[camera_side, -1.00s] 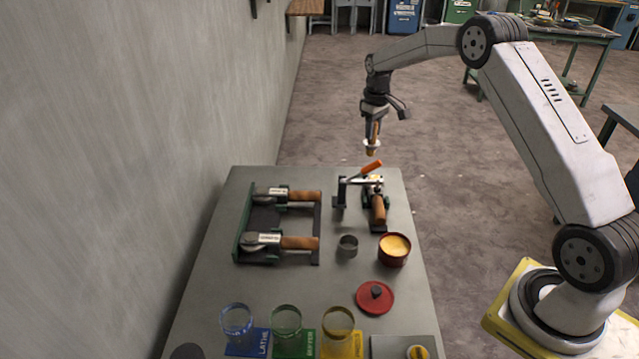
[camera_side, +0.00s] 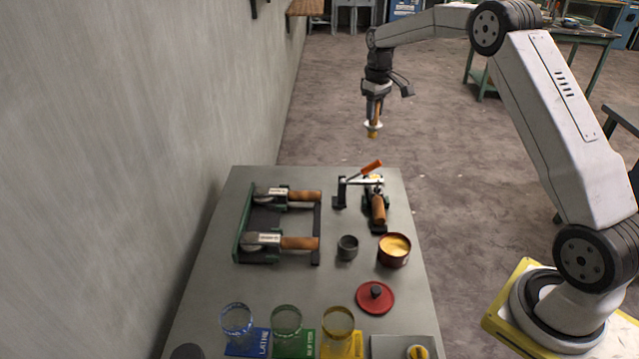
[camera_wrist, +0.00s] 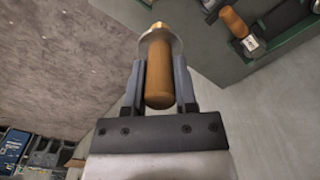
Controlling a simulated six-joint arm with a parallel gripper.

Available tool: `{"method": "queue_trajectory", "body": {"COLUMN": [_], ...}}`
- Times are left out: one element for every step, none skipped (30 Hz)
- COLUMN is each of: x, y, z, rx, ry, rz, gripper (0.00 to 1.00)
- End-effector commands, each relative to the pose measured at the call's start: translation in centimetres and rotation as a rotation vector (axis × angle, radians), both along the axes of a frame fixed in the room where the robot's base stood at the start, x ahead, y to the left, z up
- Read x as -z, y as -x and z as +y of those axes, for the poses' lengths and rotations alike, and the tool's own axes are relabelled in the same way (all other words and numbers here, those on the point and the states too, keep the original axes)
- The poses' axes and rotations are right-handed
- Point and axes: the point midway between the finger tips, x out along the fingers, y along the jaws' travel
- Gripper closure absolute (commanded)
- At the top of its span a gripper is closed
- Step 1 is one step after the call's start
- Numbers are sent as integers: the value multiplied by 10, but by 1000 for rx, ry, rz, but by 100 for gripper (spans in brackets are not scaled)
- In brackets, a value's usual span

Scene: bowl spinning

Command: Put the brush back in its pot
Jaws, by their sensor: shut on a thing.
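My gripper (camera_side: 374,103) is shut on the brush (camera_side: 373,129), which hangs roughly upright in the air above the table's far end. The brush has a wooden handle, a pale collar and a yellow-brown tip pointing down. In the wrist view the wooden handle (camera_wrist: 158,75) sits between the two fingers of my gripper (camera_wrist: 160,65). A small empty-looking dark grey pot (camera_side: 347,248) stands on the table, nearer the camera than the brush. A red pot with yellow contents (camera_side: 395,246) stands to its right. The frames do not show which pot is the brush's.
A clamp with an orange handle (camera_side: 371,167) stands near the far end. A rack (camera_side: 242,230) with two wooden-handled tools is at left. A red lid (camera_side: 375,298) and glass jars (camera_side: 286,319) are nearer. Bare table (camera_side: 270,285) lies between; a wall is at left.

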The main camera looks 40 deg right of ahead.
Motion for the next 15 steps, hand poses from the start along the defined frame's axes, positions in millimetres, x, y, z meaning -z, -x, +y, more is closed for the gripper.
{"method": "queue_trajectory", "body": {"x": [0,-1,-3,-3,-4,-5,-6,-7,-8,-9,-10,-11,-12,-13,-14], "y": [2,3,5,6,7,10,12,14,17,19,22,26,30,33,38], "z": [5,8,11,14,17,22,25,29,34,39,44,50,54,59,66], "rx": [-3,-4,-5,-7,-8,-10,-12,-13,-16,-18,-21,-23,-24,-26,-30], "ry": [-1,-1,0,0,0,0,-1,-1,0,0,0,-1,-1,-1,-1], "rz": [2,1,1,1,1,1,1,1,1,1,1,1,1,1,2], "gripper": [100,100,100,100,100,100,100,100,100,100,100,100,100,100,100]}}
